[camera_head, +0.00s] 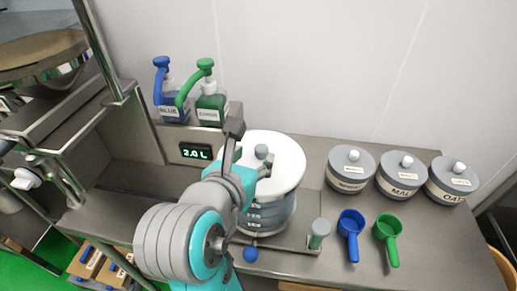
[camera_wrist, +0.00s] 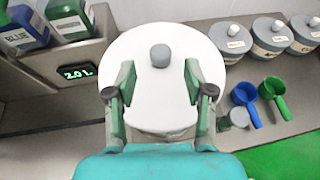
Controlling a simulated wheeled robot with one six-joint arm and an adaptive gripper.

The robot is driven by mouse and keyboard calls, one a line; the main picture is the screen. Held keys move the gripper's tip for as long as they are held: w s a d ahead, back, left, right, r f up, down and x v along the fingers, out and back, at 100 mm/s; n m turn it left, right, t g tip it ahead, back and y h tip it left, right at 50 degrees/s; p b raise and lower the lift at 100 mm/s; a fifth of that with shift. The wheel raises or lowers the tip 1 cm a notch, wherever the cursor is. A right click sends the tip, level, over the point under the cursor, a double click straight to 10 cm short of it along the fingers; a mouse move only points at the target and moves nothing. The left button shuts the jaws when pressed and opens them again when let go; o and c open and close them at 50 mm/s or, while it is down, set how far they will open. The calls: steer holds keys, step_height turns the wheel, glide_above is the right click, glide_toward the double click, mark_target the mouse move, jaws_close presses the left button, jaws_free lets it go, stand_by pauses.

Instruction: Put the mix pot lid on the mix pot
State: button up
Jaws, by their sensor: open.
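The mix pot lid (camera_head: 284,170) is a wide white disc with a grey knob. It lies over the top of the grey banded mix pot (camera_head: 272,218), and its rim reaches past the pot's wall. I cannot tell whether it is fully seated. In the wrist view the lid (camera_wrist: 160,105) fills the middle, with its knob (camera_wrist: 160,56) just beyond the fingers. My gripper (camera_head: 249,150) is over the lid. In the wrist view my gripper (camera_wrist: 159,76) is open, its fingers apart to either side of the knob's line and holding nothing. My arm hides part of the pot.
Blue and green pump bottles (camera_head: 172,105) (camera_head: 211,107) stand on a ledge behind, above a 2.0 L display (camera_head: 195,152). To the right are lidded grey jars (camera_head: 351,169), a blue scoop (camera_head: 351,230), a green scoop (camera_head: 387,232) and a small grey-capped container (camera_head: 320,230).

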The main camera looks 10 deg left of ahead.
steer(key=shift+v, duration=2.8)
